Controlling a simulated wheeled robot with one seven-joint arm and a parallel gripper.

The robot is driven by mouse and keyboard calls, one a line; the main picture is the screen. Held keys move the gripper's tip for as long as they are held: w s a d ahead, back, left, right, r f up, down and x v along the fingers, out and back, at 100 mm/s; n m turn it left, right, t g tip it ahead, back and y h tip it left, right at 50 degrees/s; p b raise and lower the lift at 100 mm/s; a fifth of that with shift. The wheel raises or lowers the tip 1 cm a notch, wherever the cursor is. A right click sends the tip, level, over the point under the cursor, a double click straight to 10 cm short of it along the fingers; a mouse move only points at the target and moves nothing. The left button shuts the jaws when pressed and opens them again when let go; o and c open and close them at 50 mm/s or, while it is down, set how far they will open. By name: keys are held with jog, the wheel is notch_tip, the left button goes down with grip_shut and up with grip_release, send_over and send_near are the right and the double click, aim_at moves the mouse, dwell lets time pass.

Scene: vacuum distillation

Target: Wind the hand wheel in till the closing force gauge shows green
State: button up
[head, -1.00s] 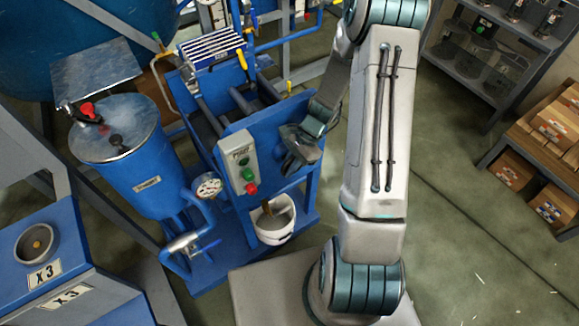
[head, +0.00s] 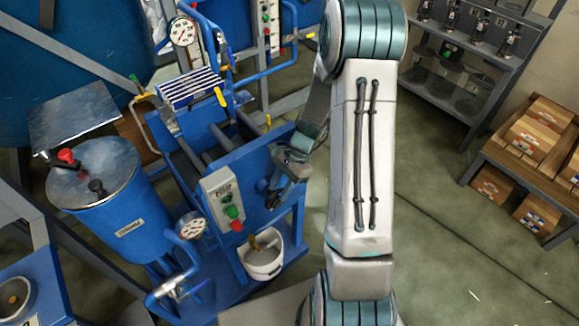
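My gripper (head: 279,188) is at the front right of the blue press frame (head: 255,170), beside the grey control box. Its dark fingers are small and seen from above, and I cannot tell whether they are open or shut. I cannot make out the hand wheel; the gripper and wrist may cover it. A round white gauge (head: 192,226) sits on the blue pipe left of the control box. Another white gauge (head: 184,31) stands at the back. I cannot tell which is the closing force gauge, nor read a green zone on either.
The control box (head: 222,197) has a green and a red button. A white bucket (head: 263,262) stands below the press. A blue tank (head: 125,215) with a metal lid is at the left. Shelves and a rack with boxes (head: 535,130) are at the right; the floor between is clear.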

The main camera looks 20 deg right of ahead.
jog(key=v, duration=0.8)
jog(key=shift+d+r, duration=0.2)
jog(key=shift+r, duration=0.15)
jog(key=h+b, duration=0.1)
jog(key=b, duration=1.1)
send_near(270, 210)
jog(key=x, duration=0.7)
jog(key=shift+w+d+f, duration=0.15)
jog(key=shift+w, duration=0.2)
jog(key=shift+p, duration=0.3)
grip_shut()
